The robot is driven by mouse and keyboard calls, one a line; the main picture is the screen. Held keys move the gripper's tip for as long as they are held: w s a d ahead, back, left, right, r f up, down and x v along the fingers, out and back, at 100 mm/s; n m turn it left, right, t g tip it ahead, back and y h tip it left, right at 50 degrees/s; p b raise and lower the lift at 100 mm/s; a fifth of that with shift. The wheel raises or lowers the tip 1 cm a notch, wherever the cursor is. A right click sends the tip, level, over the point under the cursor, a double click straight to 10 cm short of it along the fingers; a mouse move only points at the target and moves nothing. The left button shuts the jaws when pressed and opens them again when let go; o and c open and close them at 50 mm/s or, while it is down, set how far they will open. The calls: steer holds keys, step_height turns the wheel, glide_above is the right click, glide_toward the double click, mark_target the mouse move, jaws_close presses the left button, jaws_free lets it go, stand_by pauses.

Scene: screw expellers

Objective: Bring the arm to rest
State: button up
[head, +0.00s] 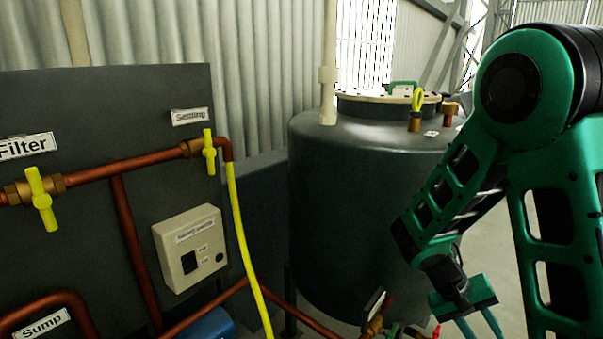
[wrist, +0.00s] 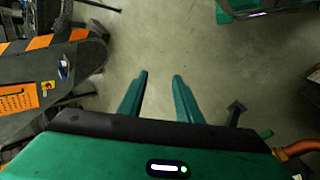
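My arm, green and black, comes in from the right in the head view and is folded, its wrist hanging downward. My gripper (head: 483,328) is at the lower end of it, in front of the dark tank (head: 345,190), with its tips cut off by the bottom edge. In the wrist view my gripper (wrist: 160,80) shows two green fingers apart with bare floor between them. It is open and holds nothing.
A dark panel (head: 90,110) at left carries copper pipes, a yellow-handled valve (head: 40,198) and a control box (head: 190,248). A yellow hose (head: 243,235) hangs there. Below my gripper is grey floor (wrist: 155,40); an orange-black striped machine (wrist: 80,40) stands at left.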

steer(key=s+r+m+t+y, duration=0.1)
steer(key=s+r+y, duration=0.2)
steer(key=s+r, duration=0.3)
steer(key=s+r+m+t+y, duration=0.1)
steer(key=s+r+m+y, duration=0.1)
steer(key=s+r+y, duration=0.2)
steer(key=s+r, duration=0.3)
steer(key=s, duration=0.4)
steer(key=shift+t, duration=0.4)
steer(key=shift+d, duration=0.1)
